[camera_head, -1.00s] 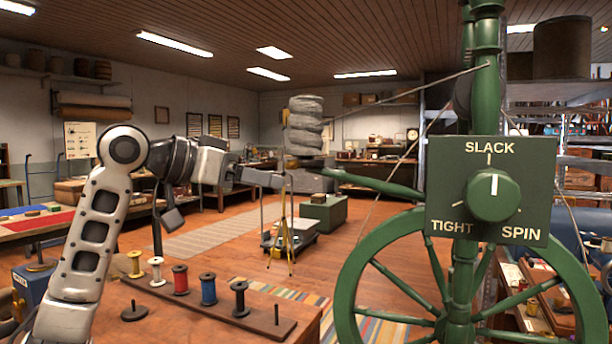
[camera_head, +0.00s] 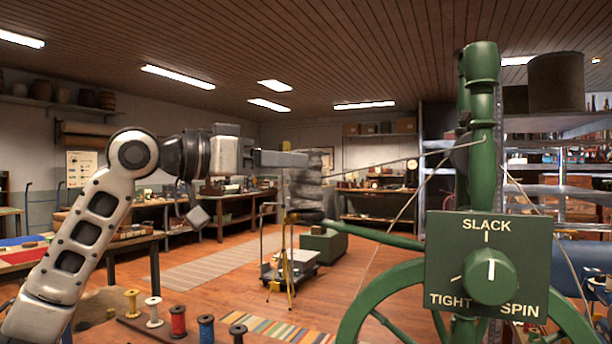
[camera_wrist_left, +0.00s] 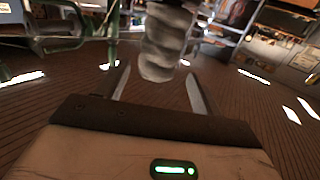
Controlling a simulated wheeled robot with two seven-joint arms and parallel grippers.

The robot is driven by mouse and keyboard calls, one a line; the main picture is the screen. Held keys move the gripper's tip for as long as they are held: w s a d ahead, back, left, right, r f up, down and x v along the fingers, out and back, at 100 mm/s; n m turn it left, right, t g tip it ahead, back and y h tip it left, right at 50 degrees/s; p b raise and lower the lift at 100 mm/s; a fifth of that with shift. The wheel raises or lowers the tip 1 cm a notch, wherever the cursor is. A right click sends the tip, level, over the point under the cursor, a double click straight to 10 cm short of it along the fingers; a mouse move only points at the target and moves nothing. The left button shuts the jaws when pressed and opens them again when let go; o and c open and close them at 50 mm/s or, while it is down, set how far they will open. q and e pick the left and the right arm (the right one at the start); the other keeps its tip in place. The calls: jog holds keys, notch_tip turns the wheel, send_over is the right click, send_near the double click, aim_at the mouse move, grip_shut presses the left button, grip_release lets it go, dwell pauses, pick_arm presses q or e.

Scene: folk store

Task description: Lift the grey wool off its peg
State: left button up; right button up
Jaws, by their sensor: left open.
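The grey wool (camera_head: 306,187) is a tall stacked coil near the middle of the head view. It stands at the end of a green arm (camera_head: 370,235) of the spinning wheel; its peg is not clearly visible. My left gripper (camera_head: 300,160) reaches in from the left, its fingers level with the upper part of the wool. In the left wrist view the gripper (camera_wrist_left: 157,73) is open, and the wool (camera_wrist_left: 165,48) shows at and beyond the gap between the fingertips. I cannot tell whether they touch. My right gripper is not in view.
The green spinning wheel (camera_head: 395,278) stands on the right, with a SLACK/TIGHT/SPIN dial panel (camera_head: 450,240) on its post. Spools, including a red one (camera_head: 178,318), stand at the lower left. A trolley (camera_head: 290,268) stands behind on open floor.

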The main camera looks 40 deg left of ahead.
pick_arm(q)
jog(key=p+x, duration=0.2)
jog(key=x, duration=0.2)
jog(key=shift+w+d+r, duration=0.1)
jog(key=shift+w+d, duration=0.1)
jog(key=shift+w, duration=0.05)
jog(key=shift+w+d, duration=0.1)
jog(key=shift+w, duration=0.2)
jog(key=c, duration=1)
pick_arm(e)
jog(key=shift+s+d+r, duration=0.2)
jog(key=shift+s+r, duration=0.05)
pick_arm(q)
jog(key=shift+r+p, duration=0.15)
jog(key=shift+p, duration=0.25)
notch_tip(320, 180, up, 9)
jog(key=p, duration=0.4)
jog(key=shift+r, duration=0.2)
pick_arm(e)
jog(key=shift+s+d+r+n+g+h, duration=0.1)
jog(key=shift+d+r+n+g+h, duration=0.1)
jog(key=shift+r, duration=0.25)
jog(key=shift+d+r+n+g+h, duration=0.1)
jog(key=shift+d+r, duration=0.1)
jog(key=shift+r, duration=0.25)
